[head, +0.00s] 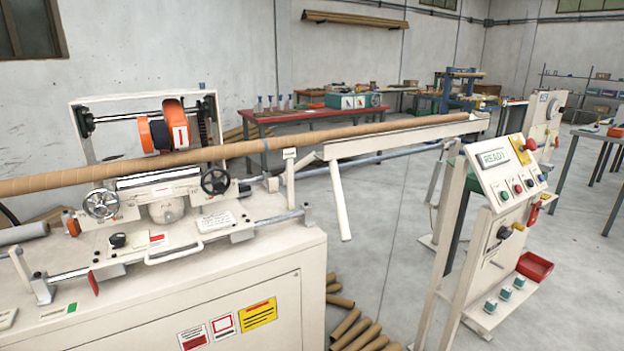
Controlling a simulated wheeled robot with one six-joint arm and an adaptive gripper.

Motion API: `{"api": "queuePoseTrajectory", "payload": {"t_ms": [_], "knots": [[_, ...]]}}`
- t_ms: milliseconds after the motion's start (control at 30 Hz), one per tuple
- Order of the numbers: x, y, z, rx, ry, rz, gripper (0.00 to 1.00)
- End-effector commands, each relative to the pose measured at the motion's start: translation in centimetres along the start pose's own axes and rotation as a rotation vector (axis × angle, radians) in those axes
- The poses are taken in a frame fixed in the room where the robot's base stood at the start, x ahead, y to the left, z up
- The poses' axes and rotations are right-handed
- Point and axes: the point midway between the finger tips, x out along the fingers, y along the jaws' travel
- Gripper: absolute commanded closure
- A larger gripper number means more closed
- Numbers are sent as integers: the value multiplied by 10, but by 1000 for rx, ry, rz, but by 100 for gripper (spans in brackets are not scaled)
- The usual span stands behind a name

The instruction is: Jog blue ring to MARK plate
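A long brown cardboard tube (380,130) runs across the winder, rising from the left edge to the right. A narrow grey-blue band (264,146), which looks like the blue ring, goes around the tube just right of the machine head. A small white plate (290,154) with dark lettering too small to read stands just right of the band, close to the tube; it appears to be the MARK plate. A small gap shows between band and plate. The control panel (505,175) on the right has a display reading READY (493,157) and several coloured buttons. My gripper is out of view.
The cream winder cabinet (240,305) fills the lower left, with handwheels (215,181) on top. Cut tubes (355,328) lie on the floor between cabinet and panel stand. A red bin (535,266) hangs on the stand. A red table (310,113) stands behind.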

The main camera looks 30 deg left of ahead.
Motion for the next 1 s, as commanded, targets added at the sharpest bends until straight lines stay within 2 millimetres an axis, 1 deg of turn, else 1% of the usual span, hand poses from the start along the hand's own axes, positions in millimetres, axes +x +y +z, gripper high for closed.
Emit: {"api": "queuePoseTrajectory", "payload": {"t_ms": [233, 267, 300, 467, 500, 1000], "knots": [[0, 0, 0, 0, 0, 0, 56], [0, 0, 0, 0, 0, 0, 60], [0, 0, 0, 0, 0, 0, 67], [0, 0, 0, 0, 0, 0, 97], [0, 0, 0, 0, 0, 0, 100], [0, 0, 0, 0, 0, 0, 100]]}}
